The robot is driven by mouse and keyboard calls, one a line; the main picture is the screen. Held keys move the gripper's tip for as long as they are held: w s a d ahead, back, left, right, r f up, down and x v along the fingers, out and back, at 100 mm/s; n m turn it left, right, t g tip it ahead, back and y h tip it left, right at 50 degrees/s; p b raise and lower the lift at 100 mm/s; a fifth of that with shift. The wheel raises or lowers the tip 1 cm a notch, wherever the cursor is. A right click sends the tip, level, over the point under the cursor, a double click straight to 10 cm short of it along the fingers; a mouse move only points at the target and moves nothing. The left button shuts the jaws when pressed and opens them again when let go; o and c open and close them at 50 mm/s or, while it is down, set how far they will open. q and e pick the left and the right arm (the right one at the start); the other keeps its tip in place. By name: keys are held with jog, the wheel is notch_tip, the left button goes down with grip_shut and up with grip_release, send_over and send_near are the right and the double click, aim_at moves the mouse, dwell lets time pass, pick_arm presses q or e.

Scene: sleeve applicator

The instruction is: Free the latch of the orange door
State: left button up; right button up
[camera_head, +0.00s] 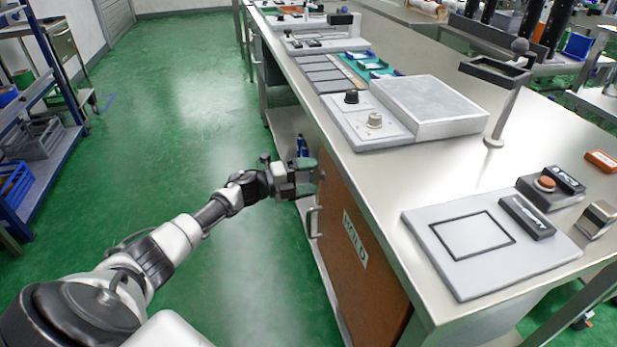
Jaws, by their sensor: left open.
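The orange-brown door (345,262) is on the front side of the long workbench, below the metal top, and bears a pale label. A metal pull handle (313,222) stands out at its left edge. My left arm comes in from the lower left, and my left gripper (306,177) is open by the door's upper left corner, above the handle. The gripper covers that corner, so I cannot make out the latch or tell whether the fingers touch it. The door looks shut. My right gripper is not in view.
The workbench top (440,175) overhangs close above the gripper. An open shelf (290,130) with blue bottles (302,146) lies left of the door. A grey plate (485,245) and a white box (430,105) stand on top. The green floor (200,110) beside the bench is clear.

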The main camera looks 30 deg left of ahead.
pick_arm(q)
jog(key=shift+s, duration=0.1)
jog(key=v, duration=1)
jog(key=shift+s+a+p, duration=0.2)
jog(key=shift+a+p, duration=0.15)
jog(key=shift+p, duration=0.05)
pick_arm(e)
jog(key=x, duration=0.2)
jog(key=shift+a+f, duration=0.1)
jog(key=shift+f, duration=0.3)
